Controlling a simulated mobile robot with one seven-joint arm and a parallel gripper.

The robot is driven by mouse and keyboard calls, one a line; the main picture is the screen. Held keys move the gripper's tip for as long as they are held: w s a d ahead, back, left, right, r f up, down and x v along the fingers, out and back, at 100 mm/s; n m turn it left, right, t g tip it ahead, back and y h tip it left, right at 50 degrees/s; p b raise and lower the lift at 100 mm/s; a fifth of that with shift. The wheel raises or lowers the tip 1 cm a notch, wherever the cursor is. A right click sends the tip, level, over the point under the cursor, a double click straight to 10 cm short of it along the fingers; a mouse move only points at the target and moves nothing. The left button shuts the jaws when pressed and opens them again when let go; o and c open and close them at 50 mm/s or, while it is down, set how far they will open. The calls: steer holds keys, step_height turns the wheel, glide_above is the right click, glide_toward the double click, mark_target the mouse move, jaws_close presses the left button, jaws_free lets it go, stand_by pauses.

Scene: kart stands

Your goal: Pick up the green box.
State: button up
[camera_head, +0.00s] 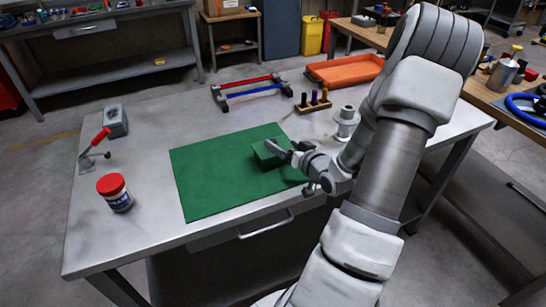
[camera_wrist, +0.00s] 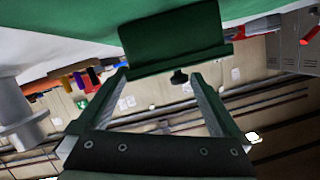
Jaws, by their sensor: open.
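The green box (camera_head: 262,158) sits on the green mat (camera_head: 205,182) on the metal table, partly hidden behind my gripper (camera_head: 279,150) in the head view. In the wrist view the box (camera_wrist: 172,38) fills the upper middle, just beyond the tips of my gripper (camera_wrist: 160,75). The two fingers are spread apart with an empty gap between them. Whether a fingertip touches the box I cannot tell.
A red-lidded jar (camera_head: 114,193) and a red-handled clamp (camera_head: 94,150) stand at the table's left. A red and blue rack (camera_head: 250,92), a peg block (camera_head: 313,101), a grey spool (camera_head: 346,122) and an orange tray (camera_head: 345,70) lie behind the mat.

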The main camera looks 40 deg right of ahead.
steer(key=x, duration=0.2)
steer(key=shift+w, duration=0.25)
steer(key=c, duration=1.1)
